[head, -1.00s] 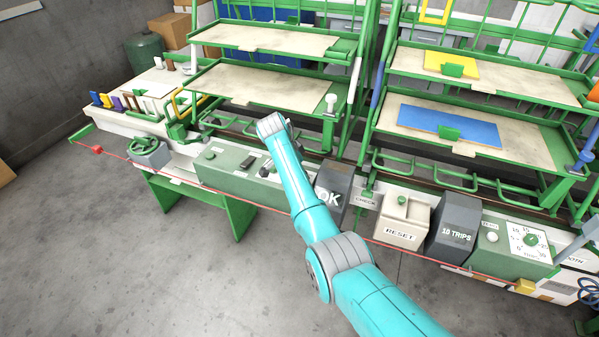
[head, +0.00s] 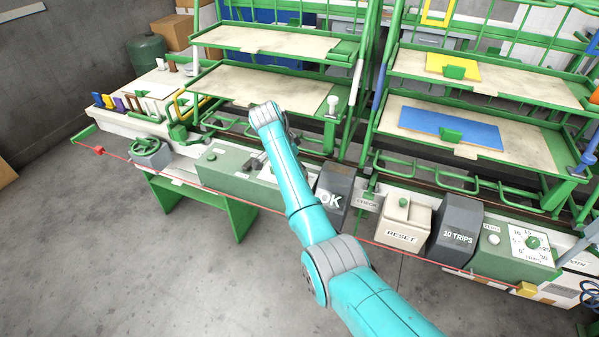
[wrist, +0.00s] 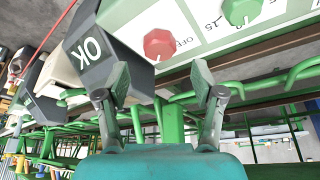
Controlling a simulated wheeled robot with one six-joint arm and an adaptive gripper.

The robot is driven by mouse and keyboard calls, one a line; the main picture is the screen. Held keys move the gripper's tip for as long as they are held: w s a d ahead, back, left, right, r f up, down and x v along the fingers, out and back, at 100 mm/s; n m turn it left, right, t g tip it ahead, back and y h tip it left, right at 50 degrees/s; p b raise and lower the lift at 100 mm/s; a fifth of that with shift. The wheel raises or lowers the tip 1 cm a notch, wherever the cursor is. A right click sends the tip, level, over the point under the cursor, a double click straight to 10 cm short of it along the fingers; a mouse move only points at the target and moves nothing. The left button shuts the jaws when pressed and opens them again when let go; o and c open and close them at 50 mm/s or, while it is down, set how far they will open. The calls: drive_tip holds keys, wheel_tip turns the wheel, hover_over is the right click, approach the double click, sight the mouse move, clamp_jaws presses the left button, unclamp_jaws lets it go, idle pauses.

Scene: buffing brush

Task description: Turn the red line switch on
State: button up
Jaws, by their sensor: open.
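A red faceted knob (wrist: 158,44) on a white plate shows in the wrist view, with lettering that seems to read OFF beside it. It is the only red switch-like control I see. My gripper (wrist: 160,84) is open and empty, its two grey fingers apart, with the knob beyond the gap between them. The fingers look clear of the knob, but the exact distance is hard to tell. In the head view my arm covers part of the green panel (head: 222,172), and the red knob cannot be made out there.
A dark OK block (wrist: 92,47) sits close left of the knob, and a green dial (wrist: 240,10) to its right. Green rails (wrist: 262,92) run below the panel. In the head view, the RESET box (head: 404,222) and a red line (head: 225,194) lie along the bench front.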

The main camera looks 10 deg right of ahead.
drive_tip(key=v, duration=0.7)
drive_tip(key=shift+f, duration=0.1)
